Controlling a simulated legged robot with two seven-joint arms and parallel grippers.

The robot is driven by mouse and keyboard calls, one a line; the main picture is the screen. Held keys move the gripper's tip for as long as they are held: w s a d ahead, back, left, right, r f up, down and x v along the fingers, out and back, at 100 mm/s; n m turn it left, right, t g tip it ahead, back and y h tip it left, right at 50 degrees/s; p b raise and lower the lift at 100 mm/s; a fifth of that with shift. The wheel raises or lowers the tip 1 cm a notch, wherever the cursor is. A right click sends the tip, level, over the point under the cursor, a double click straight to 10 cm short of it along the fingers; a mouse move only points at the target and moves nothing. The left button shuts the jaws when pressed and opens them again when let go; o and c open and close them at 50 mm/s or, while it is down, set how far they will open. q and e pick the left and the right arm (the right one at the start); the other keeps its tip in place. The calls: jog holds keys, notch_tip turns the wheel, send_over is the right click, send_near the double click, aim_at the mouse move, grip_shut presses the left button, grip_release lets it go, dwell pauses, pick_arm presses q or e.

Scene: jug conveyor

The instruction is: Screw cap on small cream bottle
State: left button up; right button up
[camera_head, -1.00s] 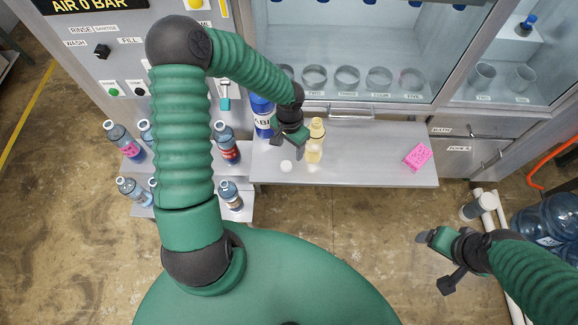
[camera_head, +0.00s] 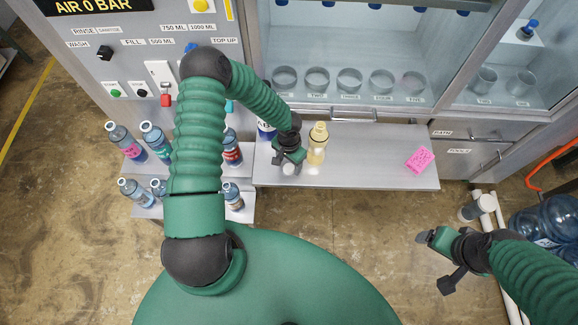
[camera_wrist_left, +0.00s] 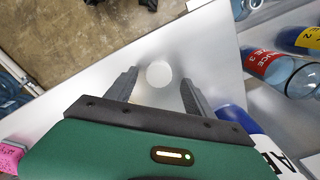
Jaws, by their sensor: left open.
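The small cream bottle (camera_head: 317,146) stands upright on the metal shelf, just right of my left gripper in the head view. A white round cap (camera_wrist_left: 159,74) lies on the shelf; in the head view it shows partly (camera_head: 289,169) below the left gripper. My left gripper (camera_head: 289,164) is open above the cap. In the wrist view its two fingers (camera_wrist_left: 158,88) stand apart on either side of the cap, and I cannot tell whether they touch it. My right gripper (camera_head: 433,262) is over the floor at the right, with its fingers apart and nothing between them.
A blue labelled container (camera_head: 266,130) stands left of the bottle, partly hidden by my arm. Several blue bottles (camera_head: 133,143) stand on the lower left shelves. Large water jugs (camera_head: 560,217) are at right.

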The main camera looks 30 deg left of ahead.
pick_arm(q)
jog(key=shift+a+f, duration=0.25)
jog(key=shift+f, duration=0.4)
jog(key=shift+d+r, duration=0.2)
jog(key=shift+d, duration=0.4)
jog(key=c, duration=1)
jog(key=shift+a, duration=0.35)
grip_shut()
pick_arm(e)
jog(key=shift+r, duration=0.1)
